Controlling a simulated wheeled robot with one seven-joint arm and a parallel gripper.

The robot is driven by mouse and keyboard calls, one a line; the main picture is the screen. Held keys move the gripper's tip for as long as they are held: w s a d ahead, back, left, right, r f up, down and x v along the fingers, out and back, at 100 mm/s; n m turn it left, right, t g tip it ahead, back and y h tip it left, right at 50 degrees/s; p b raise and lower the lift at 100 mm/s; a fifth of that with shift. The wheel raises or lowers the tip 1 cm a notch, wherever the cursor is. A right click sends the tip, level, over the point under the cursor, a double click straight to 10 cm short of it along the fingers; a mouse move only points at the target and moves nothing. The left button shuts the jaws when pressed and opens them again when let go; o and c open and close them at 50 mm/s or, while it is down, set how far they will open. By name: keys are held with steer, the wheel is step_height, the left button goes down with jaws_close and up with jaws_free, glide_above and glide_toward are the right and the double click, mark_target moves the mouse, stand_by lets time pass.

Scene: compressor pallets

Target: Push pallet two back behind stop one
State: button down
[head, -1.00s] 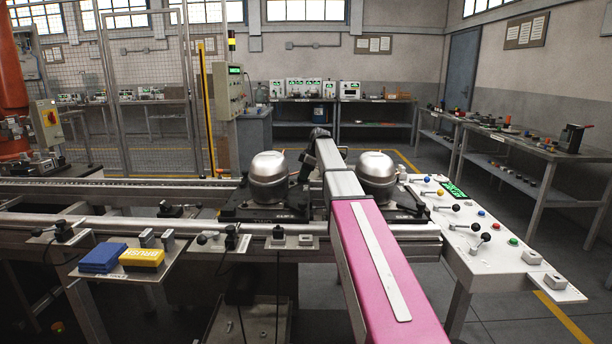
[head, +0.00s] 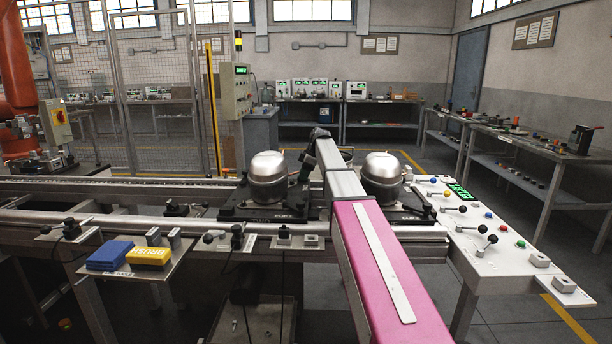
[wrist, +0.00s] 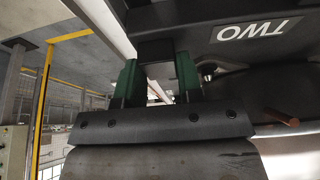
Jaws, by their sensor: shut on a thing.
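Pallet two (wrist: 285,42) is a dark plate marked TWO in the wrist view. In the head view it appears to be the left dark pallet (head: 238,212) on the conveyor, bearing a silver compressor (head: 267,178). My gripper (wrist: 158,88) has green fingers shut on a dark block (wrist: 156,50) beside the pallet; I cannot tell how the block joins it. In the head view my arm reaches between two compressors and the fingertips are hidden. Small lever devices stand on the front rail, one (head: 237,236) before the left pallet; I cannot tell which is stop one.
A second pallet with a silver compressor (head: 383,176) stands right of my arm. A white control panel (head: 495,240) lies at the right end. A shelf at front left holds a blue block (head: 108,256) and a yellow brush (head: 149,256). The conveyor left of the left pallet looks clear.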

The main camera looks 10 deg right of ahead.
steer(key=shift+w+a, duration=0.25)
steer(key=shift+a, duration=0.85)
steer(key=shift+w+a, duration=0.2)
steer(key=shift+a, duration=0.9)
steer(key=shift+w+a, duration=0.25)
steer(key=shift+a, duration=0.85)
steer(key=c, duration=0.7)
jaws_free()
steer(key=shift+r, duration=0.1)
